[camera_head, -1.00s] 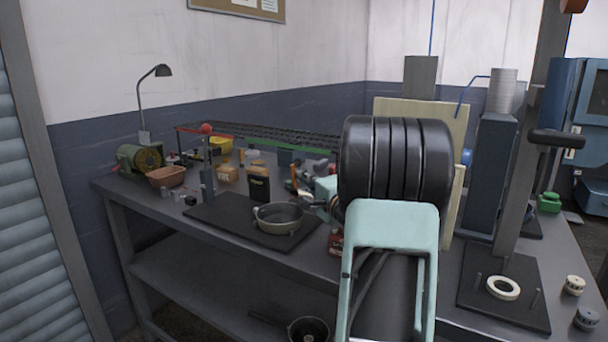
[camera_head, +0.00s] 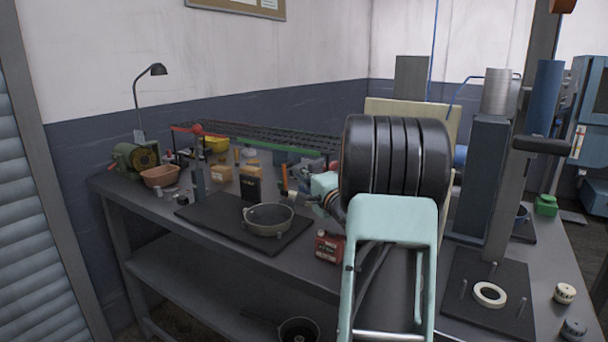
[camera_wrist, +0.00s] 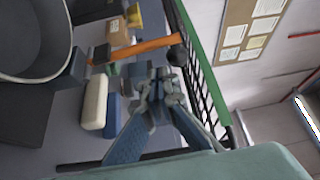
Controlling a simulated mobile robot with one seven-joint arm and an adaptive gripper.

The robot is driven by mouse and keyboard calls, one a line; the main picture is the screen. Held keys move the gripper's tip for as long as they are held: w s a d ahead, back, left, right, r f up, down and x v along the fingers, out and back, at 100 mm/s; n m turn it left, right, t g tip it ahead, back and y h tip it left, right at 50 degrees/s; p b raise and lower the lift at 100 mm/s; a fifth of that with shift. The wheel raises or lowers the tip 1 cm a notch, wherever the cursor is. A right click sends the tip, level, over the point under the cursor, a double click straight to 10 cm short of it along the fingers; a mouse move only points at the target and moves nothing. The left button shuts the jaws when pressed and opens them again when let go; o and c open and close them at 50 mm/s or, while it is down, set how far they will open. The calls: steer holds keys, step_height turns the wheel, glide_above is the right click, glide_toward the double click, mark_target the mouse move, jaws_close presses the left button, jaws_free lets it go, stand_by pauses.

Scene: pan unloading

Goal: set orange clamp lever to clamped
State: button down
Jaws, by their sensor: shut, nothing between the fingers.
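The orange clamp lever (camera_wrist: 142,49) is a bar with a dark ball knob at its right end in the wrist view. In the head view it stands roughly upright (camera_head: 284,178) behind the pan's right side. My gripper (camera_wrist: 163,84) is shut and empty, with its fingertips close below the knob in the wrist picture; I cannot tell whether they touch. In the head view my arm hides much of the gripper. The grey pan (camera_head: 268,219) sits on a dark mat, and its rim (camera_wrist: 68,50) fills the wrist view's upper left.
A dark box (camera_head: 251,188) stands behind the pan. A cream block (camera_wrist: 95,103) lies left of my fingers. A green-edged rack (camera_wrist: 205,70) runs close to their right. A white ring (camera_head: 489,294) lies at the bench's right.

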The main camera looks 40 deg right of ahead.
steer(key=s+p, duration=0.1)
steer(key=s, duration=0.8)
steer(key=shift+s+a+f, duration=0.25)
steer(key=shift+s+f, duration=0.1)
steer(key=shift+s, duration=0.05)
